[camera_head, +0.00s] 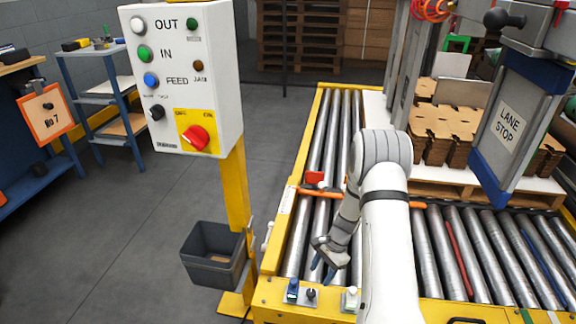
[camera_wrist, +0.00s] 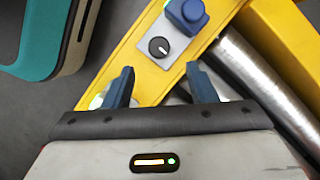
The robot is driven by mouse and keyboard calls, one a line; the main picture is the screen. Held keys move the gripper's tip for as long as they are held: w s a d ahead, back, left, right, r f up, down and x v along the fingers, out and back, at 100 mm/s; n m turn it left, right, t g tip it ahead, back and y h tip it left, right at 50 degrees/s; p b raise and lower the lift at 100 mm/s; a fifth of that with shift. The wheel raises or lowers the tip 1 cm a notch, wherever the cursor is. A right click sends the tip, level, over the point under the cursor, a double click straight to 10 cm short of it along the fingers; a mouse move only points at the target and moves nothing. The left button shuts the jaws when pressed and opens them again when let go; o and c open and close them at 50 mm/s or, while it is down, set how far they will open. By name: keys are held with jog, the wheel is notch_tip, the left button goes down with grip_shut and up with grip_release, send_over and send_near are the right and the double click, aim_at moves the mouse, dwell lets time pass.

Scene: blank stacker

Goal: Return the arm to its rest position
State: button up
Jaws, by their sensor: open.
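My arm reaches up over the front of the roller conveyor (camera_head: 340,125) and bends down to the left at its elbow. My gripper (camera_head: 322,268) hangs low over the front left part of the rollers, pointing down, close behind the yellow front rail. In the wrist view my gripper (camera_wrist: 160,88) shows two blue-grey fingers standing apart with nothing between them. Beyond the fingertips lies the yellow rail (camera_wrist: 138,62) with a black knob (camera_wrist: 158,47) on a grey plate and a blue button (camera_wrist: 187,14). Whether the fingers touch the rail cannot be told.
A control box (camera_head: 183,75) on a yellow post stands left of the conveyor, with a dark bin (camera_head: 212,262) at its foot. A blue-framed lane stop panel (camera_head: 510,125) hangs at the right. Brown cardboard stacks (camera_head: 440,135) lie behind.

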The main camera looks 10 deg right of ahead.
jog(key=s+a+r+n+t+h+p, duration=0.15)
jog(key=r+p, duration=0.25)
jog(key=r, duration=0.7)
jog(key=s+r+n+p, duration=0.2)
jog(key=r+n+p, duration=0.1)
jog(key=r, duration=0.8)
jog(key=s+a+r+n+p, duration=0.15)
jog(key=r+p, duration=0.25)
jog(key=r, duration=0.7)
jog(key=s+r+n+t+h+p, duration=0.1)
jog(key=s+r+n+p, duration=0.2)
jog(key=s+r+p, duration=0.3)
jog(key=s+r+n+t+h+p, duration=0.1)
jog(key=s+r+p, duration=0.5)
jog(key=s+r, duration=0.6)
notch_tip(320, 180, up, 7)
jog(key=n+t, duration=0.1)
jog(key=n, duration=0.1)
jog(key=shift+a+r+n, duration=0.2)
jog(key=shift+a+n, duration=0.05)
jog(key=shift+n, duration=0.15)
jog(key=shift+h, duration=0.25)
